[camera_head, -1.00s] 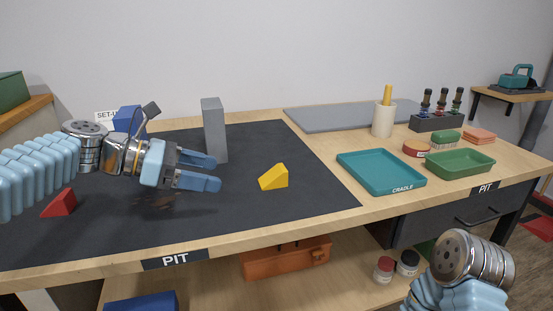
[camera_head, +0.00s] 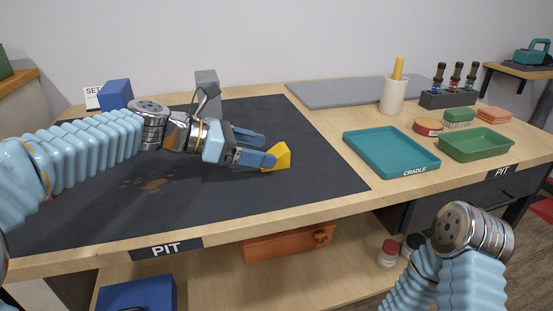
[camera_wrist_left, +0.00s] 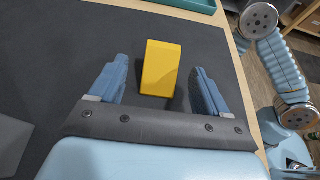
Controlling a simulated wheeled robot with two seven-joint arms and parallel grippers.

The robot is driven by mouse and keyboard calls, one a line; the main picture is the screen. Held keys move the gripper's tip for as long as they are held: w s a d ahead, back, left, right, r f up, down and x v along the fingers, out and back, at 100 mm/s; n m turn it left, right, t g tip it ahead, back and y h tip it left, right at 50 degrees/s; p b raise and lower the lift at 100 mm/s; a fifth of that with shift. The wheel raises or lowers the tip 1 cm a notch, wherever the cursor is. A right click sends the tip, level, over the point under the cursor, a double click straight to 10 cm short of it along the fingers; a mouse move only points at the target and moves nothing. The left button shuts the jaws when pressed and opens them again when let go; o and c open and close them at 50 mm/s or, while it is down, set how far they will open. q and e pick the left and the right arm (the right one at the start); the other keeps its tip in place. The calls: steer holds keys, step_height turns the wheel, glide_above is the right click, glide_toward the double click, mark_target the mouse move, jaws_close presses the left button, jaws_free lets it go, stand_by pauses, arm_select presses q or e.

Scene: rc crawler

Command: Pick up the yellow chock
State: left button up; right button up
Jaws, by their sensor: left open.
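The yellow chock (camera_head: 282,155) is a small wedge lying on the dark mat (camera_head: 210,200) on the workbench. My left gripper (camera_head: 266,149) is open, low over the mat, with its fingertips at the chock's left side. In the left wrist view the chock (camera_wrist_left: 161,68) lies ahead, between the lines of the two blue fingers (camera_wrist_left: 157,82), with its near end between the fingertips. A gap shows on both sides of it. My right arm shows at the lower right, but its gripper's fingers are not visible.
A grey block (camera_head: 207,90) stands behind my left wrist, and a blue block (camera_head: 115,94) stands at the back left. A teal tray (camera_head: 390,173) marked CRADLE and a green tray (camera_head: 474,158) are to the right. The mat right of the chock is clear.

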mark_target(274, 153)
arm_select(q)
steer(key=x, duration=0.3)
steer(key=shift+d+f, duration=0.15)
steer(key=shift+d, duration=0.1)
steer(key=shift+s, duration=0.1)
steer(key=c, duration=1.1)
